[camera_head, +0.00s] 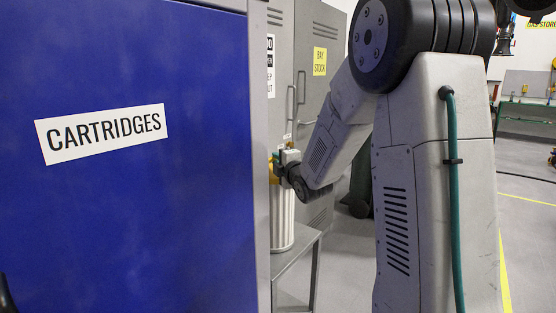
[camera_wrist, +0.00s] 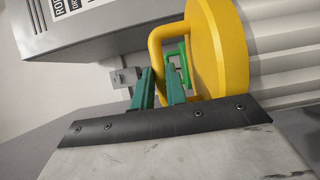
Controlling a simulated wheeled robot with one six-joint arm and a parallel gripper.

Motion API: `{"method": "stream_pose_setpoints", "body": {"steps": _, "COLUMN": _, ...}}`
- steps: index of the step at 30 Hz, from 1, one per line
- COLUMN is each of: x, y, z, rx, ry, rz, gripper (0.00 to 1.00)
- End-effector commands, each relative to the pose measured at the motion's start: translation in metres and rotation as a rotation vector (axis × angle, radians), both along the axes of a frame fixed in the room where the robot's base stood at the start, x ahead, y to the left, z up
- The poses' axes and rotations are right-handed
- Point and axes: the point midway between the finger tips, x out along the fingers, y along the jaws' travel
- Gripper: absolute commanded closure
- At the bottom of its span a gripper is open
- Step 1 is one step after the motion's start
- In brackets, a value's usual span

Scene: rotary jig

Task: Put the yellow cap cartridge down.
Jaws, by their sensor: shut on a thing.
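The yellow cap cartridge has a pale ribbed body (camera_head: 282,222) and a yellow cap (camera_wrist: 222,45) with a loop handle. In the head view it is upright, partly hidden by the blue door at its left. My gripper (camera_wrist: 162,78) has green fingers shut on the handle, close against the cap. In the head view my gripper (camera_head: 281,162) is small and partly hidden at the cartridge's top. The cartridge's lower end is at the level of the grey bench top (camera_head: 304,238). I cannot tell whether it touches the bench.
A blue door (camera_head: 150,210) labelled CARTRIDGES fills the left of the head view. Grey lockers (camera_head: 318,90), one marked BAY STOCK, stand behind the cartridge. A grey labelled housing (camera_wrist: 90,38) is close to my fingers in the wrist view. Open floor (camera_head: 525,230) lies at the right.

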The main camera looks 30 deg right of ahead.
Motion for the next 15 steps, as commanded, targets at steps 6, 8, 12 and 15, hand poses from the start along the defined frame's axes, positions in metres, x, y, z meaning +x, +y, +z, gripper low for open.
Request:
{"method": "stream_pose_setpoints", "body": {"steps": 6, "x": -0.0001, "y": 0.0, "z": -0.0027, "rx": 0.0, "ry": 0.001, "rz": 0.0, "gripper": 0.64}}
{"method": "stream_pose_setpoints", "body": {"steps": 8, "x": -0.0001, "y": 0.0, "z": -0.0026, "rx": 0.0, "ry": 0.001, "rz": 0.0, "gripper": 0.64}}
{"method": "stream_pose_setpoints", "body": {"steps": 12, "x": 0.0, "y": 0.0, "z": -0.0026, "rx": 0.0, "ry": 0.001, "rz": 0.0, "gripper": 0.64}}
{"method": "stream_pose_setpoints", "body": {"steps": 15, "x": 0.0, "y": 0.0, "z": -0.0009, "rx": 0.0, "ry": 0.0, "rz": 0.0, "gripper": 0.64}}
